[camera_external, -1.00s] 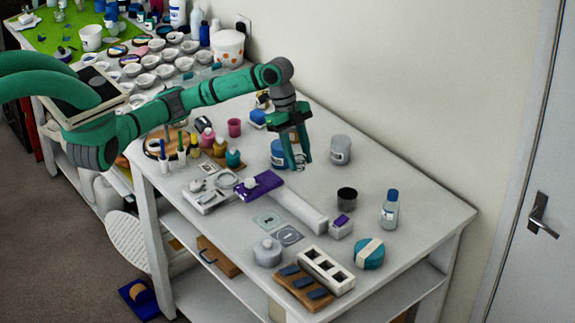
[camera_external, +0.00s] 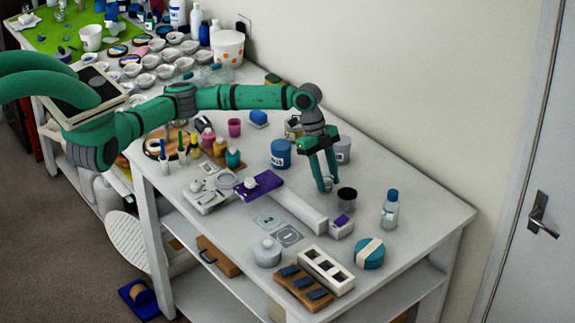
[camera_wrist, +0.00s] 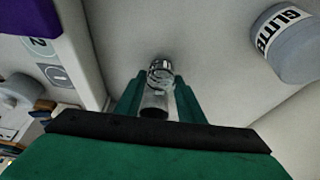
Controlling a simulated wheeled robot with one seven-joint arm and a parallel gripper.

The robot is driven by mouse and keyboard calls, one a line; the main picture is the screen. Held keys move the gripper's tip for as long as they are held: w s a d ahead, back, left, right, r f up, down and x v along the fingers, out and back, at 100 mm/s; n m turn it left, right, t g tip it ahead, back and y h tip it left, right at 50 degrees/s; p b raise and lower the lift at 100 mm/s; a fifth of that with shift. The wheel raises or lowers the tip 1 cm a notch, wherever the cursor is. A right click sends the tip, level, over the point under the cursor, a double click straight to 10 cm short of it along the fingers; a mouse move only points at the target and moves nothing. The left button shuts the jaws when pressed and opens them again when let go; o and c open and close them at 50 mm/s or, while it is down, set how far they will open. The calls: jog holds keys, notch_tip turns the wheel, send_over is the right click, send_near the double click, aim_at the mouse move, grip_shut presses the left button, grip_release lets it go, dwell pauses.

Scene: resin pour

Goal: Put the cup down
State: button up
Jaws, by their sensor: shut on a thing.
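My gripper (camera_external: 325,184) points down over the right half of the white table, just left of a dark grey cup (camera_external: 347,198). Its fingers are shut on a small clear cup (camera_wrist: 161,72), which shows between the fingertips in the wrist view. In the external view the clear cup (camera_external: 327,184) is tiny and faint at the fingertips. It is low, near the tabletop; I cannot tell whether it touches. A dark patch shows between the fingers below the clear cup in the wrist view; I cannot tell what it is.
A grey glitter jar (camera_wrist: 287,42) stands behind my gripper, partly hidden in the external view. A blue jar (camera_external: 281,153) stands left, a clear bottle (camera_external: 390,210) right. Bare tabletop (camera_external: 420,190) lies at the right.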

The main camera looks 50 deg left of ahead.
jog(key=shift+f, duration=0.15)
jog(key=o, duration=1.1)
jog(key=v, duration=1.2)
